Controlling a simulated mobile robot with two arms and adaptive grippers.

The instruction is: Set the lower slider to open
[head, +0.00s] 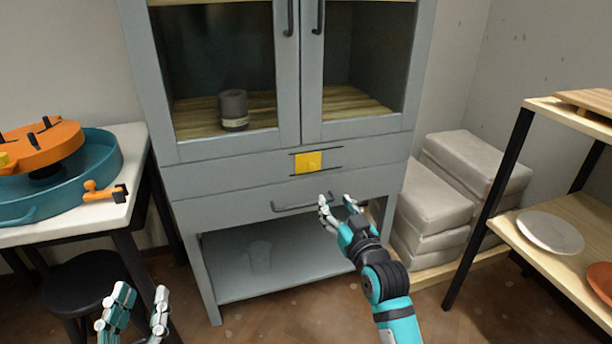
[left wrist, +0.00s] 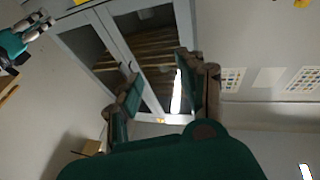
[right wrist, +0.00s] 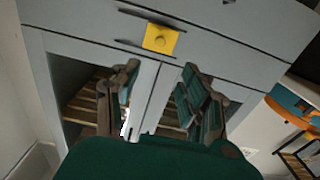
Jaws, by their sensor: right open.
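The slider is a yellow square plate (head: 308,162) between two thin dark rails on the grey panel below the cabinet's glass doors. It shows near the top of the right wrist view (right wrist: 160,38), where the cabinet appears upside down. My right gripper (head: 336,207) is open and empty, below and a little right of the slider in the head view, overlapping the drawer handle. It is apart from the slider. My left gripper (head: 138,308) is open and empty at the lower left, away from the cabinet. I see no readable label by the slider.
The grey cabinet (head: 230,170) has a drawer handle (head: 290,207) below the slider and a dark jar (head: 234,108) inside. A table with a teal basin (head: 95,170) stands left, a black stool (head: 85,285) below it. Grey bags (head: 440,190) and a shelf (head: 570,185) stand right.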

